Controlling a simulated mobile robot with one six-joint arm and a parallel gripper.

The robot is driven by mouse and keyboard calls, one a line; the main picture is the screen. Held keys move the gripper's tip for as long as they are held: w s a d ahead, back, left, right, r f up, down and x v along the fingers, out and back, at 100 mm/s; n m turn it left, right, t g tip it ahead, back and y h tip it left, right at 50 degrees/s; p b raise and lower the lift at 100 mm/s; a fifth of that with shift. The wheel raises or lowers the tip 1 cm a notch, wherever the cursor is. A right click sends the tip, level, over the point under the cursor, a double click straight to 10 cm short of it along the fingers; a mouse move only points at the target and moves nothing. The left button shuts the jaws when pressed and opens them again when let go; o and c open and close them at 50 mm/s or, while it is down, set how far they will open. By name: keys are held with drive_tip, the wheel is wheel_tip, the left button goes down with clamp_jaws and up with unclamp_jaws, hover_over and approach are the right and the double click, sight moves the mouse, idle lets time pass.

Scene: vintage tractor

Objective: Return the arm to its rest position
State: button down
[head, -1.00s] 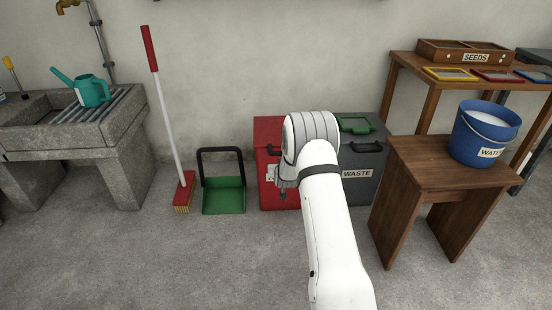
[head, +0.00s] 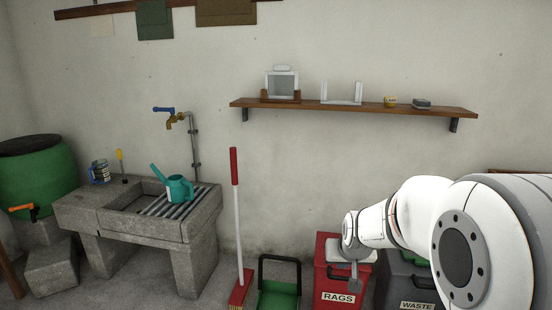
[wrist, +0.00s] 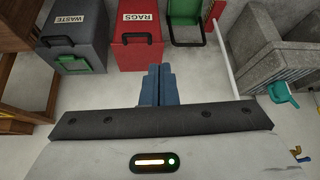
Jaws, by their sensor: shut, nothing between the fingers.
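My white arm reaches in from the right edge of the head view, bent, with its end hanging above the red RAGS bin (head: 338,285). My gripper (head: 354,284) points down in front of that bin and holds nothing. In the wrist view, the blue-grey fingers of my gripper (wrist: 158,72) are together, with bare floor around them. The red bin also shows just beyond the fingertips in the wrist view (wrist: 137,48). I cannot tell the exact gap between fingers and bin.
A grey WASTE bin (head: 405,293) stands right of the red bin, partly behind my arm. A green dustpan (head: 278,295) and a broom (head: 237,220) stand left. A stone sink (head: 140,215) holds a teal watering can (head: 178,189). A wall shelf (head: 360,107) runs above.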

drive_tip(key=s+a+r+g+p, duration=0.1)
drive_tip(key=s+r+p, duration=0.4)
drive_tip(key=s, duration=0.7)
drive_tip(key=s+a+r+g+p, duration=0.1)
drive_tip(key=s+r+g+p, duration=0.1)
drive_tip(key=s+r+p, duration=0.3)
drive_tip(key=s+r, duration=0.4)
drive_tip(key=s, duration=0.4)
drive_tip(key=shift+r+n+g, duration=0.3)
drive_tip(key=shift+r+g, duration=0.1)
